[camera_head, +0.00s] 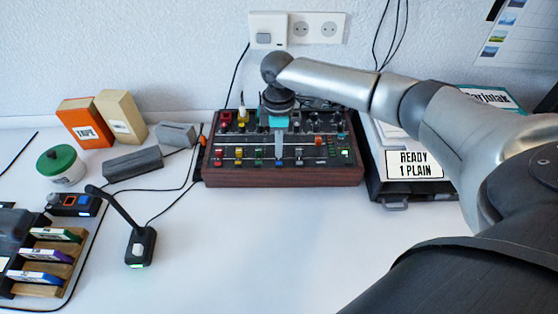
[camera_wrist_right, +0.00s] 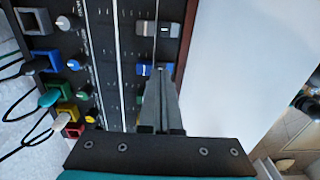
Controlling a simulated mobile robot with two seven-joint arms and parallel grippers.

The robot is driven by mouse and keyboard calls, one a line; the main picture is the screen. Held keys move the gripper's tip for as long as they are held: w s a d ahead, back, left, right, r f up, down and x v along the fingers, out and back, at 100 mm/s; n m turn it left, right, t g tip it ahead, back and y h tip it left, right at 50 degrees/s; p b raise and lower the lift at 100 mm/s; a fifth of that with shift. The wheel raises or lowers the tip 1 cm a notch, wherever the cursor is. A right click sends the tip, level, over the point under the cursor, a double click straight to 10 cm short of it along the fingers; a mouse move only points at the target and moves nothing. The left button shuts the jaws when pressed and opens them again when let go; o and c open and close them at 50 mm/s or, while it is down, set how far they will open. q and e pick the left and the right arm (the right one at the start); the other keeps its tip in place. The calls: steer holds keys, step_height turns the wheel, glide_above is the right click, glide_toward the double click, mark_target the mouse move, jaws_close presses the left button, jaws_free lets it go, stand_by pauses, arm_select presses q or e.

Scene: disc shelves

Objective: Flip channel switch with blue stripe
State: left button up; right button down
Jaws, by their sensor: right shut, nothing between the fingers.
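The dark mixer (camera_head: 345,172) with wooden sides sits on the white desk. A row of small coloured switches runs along its front. The blue switch (camera_head: 278,163) is in this row, and it shows in the right wrist view (camera_wrist_right: 144,70) with a thin light mark. My right gripper (camera_head: 279,155) points down over the mixer and is shut and empty. In the right wrist view its fingertips (camera_wrist_right: 160,74) are right at the blue switch and partly cover it. I cannot tell whether they touch it. My left gripper is not in view.
A grey switch (camera_wrist_right: 158,30) and a green switch (camera_wrist_right: 140,98) flank the blue one. Knobs and coloured plugs with cables fill the back of the mixer. A small microphone (camera_head: 140,245) stands at front left. A black case (camera_head: 395,190) is close on the right. The desk in front is clear.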

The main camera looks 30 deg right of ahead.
mark_target(279, 159)
steer(key=shift+s+f, duration=0.1)
steer(key=shift+f, duration=0.35)
stand_by(0.3)
step_height(279, 159, up, 7)
steer(key=p, duration=0.8)
steer(key=shift+p, duration=0.3)
stand_by(0.4)
